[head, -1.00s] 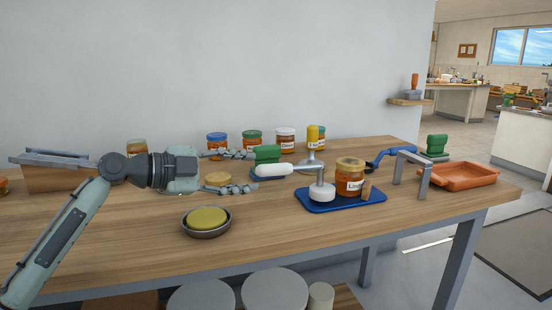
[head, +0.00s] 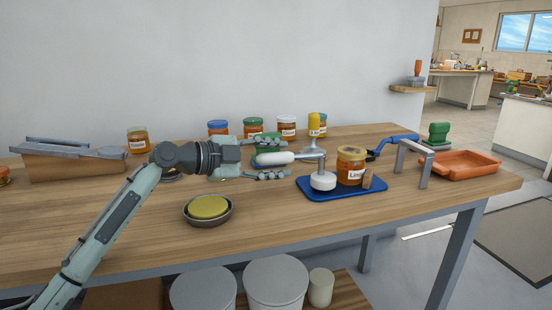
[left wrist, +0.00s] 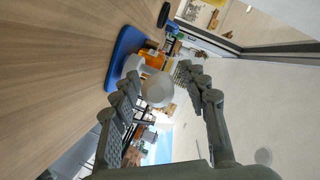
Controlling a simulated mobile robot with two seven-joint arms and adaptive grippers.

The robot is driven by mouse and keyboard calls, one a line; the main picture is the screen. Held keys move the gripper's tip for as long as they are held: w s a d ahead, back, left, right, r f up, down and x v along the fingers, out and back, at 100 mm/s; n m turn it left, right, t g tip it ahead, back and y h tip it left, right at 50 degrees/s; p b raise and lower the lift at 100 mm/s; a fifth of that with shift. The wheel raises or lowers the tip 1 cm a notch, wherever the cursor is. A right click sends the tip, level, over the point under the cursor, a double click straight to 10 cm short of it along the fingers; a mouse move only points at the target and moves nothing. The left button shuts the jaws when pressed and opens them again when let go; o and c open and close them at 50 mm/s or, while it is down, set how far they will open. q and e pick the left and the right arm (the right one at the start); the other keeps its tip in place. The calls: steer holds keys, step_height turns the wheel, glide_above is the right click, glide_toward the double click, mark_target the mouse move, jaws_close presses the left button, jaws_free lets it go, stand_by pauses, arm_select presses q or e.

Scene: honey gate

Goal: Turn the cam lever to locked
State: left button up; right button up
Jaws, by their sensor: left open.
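A lever with a white rounded handle (head: 275,158) and a grey arm stands over the blue tray (head: 376,187). Its grey post rises from a white round base (head: 323,181). The handle points left, toward my left gripper (head: 287,159), which is open with one finger on each side of the handle. In the left wrist view, the handle's white end (left wrist: 158,88) shows between the open fingers (left wrist: 160,79). I cannot tell whether either finger touches it. No locked mark is readable. My right gripper is not in view.
A labelled honey jar (head: 351,166) and a cork-coloured piece (head: 367,180) stand on the tray. Several jars line the wall. A yellow-handled tool (head: 314,126) is behind the lever. A grey bracket (head: 424,165) and an orange tray (head: 470,165) are right; a bowl (head: 207,210) is in front.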

arm_select(q)
jaws_close()
stand_by(0.5)
